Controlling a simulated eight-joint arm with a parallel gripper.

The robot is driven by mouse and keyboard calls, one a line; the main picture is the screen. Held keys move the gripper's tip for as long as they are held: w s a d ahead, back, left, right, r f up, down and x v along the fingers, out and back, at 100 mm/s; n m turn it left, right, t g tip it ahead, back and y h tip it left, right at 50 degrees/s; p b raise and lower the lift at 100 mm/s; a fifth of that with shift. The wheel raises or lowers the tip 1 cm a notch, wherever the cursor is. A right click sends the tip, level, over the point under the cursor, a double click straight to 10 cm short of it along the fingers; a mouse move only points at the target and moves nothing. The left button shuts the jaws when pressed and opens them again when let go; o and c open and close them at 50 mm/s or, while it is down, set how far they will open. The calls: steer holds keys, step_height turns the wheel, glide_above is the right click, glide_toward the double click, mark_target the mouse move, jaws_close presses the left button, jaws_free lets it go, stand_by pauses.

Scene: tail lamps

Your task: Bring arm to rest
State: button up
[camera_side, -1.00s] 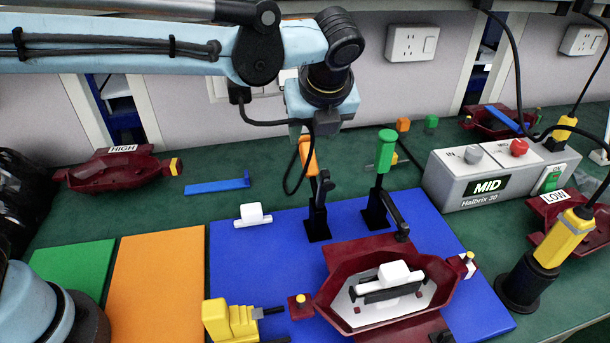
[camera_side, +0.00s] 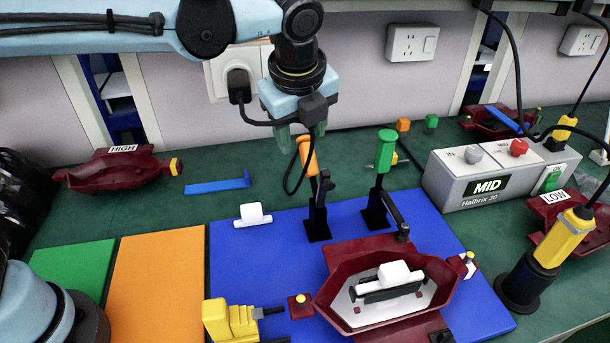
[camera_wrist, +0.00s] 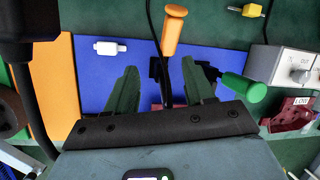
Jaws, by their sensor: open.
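My gripper (camera_side: 299,138) hangs in the air above the back of the blue mat (camera_side: 265,275), behind the orange-handled toggle clamp (camera_side: 307,150). In the wrist view its two green fingers (camera_wrist: 160,92) stand wide apart with nothing held between them. The green-handled clamp (camera_side: 386,150) stands to the right. A dark red lamp housing (camera_side: 330,275) sits on the mat with a white part (camera_side: 400,272) inside it.
The grey MID box (camera_side: 490,175) stands at right, near a yellow-handled tool in a black stand (camera_side: 523,284). Dark red housings labelled HIGH (camera_side: 115,172) and LOW (camera_side: 570,220) lie at the sides. Orange (camera_side: 160,285) and green (camera_side: 75,265) mats are at left.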

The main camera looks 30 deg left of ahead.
steer(key=s+a+n+h, duration=0.2)
steer(key=s+n+h, duration=0.4)
steer(key=n, duration=0.5)
steer(key=s+a+f+n+t+y, duration=0.2)
steer(key=s+a+n, duration=0.1)
steer(key=a+n, duration=0.3)
steer(key=s+a+f+n+t+y, duration=0.1)
steer(key=s+a+f+n+y, duration=0.1)
steer(key=a+n, duration=0.4)
steer(key=s+a+f, duration=0.1)
steer(key=a, duration=0.2)
steer(key=shift+s+f+n+t, duration=0.15)
steer(key=shift+n+t, duration=0.15)
steer(key=shift+t, duration=0.1)
steer(key=shift+a, duration=0.1)
